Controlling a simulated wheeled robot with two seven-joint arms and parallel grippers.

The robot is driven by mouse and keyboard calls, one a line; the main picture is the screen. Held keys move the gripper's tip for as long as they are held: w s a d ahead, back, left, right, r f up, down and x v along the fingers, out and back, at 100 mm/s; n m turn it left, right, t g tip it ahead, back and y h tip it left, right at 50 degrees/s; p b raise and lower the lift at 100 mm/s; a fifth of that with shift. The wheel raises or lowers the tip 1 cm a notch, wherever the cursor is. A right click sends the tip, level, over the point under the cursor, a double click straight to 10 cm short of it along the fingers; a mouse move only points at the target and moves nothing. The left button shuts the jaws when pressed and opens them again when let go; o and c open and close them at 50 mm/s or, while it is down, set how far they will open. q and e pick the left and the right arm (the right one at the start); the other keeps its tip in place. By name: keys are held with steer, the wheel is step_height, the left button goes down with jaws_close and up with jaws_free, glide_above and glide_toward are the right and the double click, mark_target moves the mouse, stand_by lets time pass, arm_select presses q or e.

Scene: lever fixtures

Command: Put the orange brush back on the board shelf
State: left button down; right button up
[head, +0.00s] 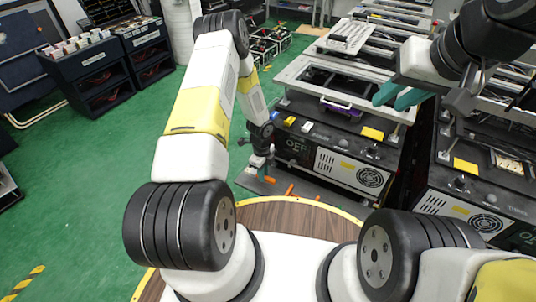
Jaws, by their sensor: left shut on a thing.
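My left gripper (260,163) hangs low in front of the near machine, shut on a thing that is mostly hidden. A small orange piece (269,180) shows just under its fingertips. It is too small to tell for certain that this is the orange brush. My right gripper (392,96) is raised over the right side of the near machine, with its two teal fingers apart and nothing seen between them. I cannot make out the board shelf for certain.
The near machine (340,165) has a light frame on top and a purple handle (341,108). Another machine (470,195) stands to its right. Dark cabinets (100,65) with small items on top stand at the back left. Green floor (75,170) at left is mostly clear.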

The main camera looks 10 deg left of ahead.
arm_select(q)
steer(key=shift+w+a, duration=0.45)
steer(key=shift+w, duration=0.05)
steer(key=shift+s+f, duration=0.1)
steer(key=shift+f, duration=1.65)
steer(key=c, duration=1.3)
jaws_free()
steer(key=shift+f, duration=0.15)
steer(key=shift+c, duration=0.2)
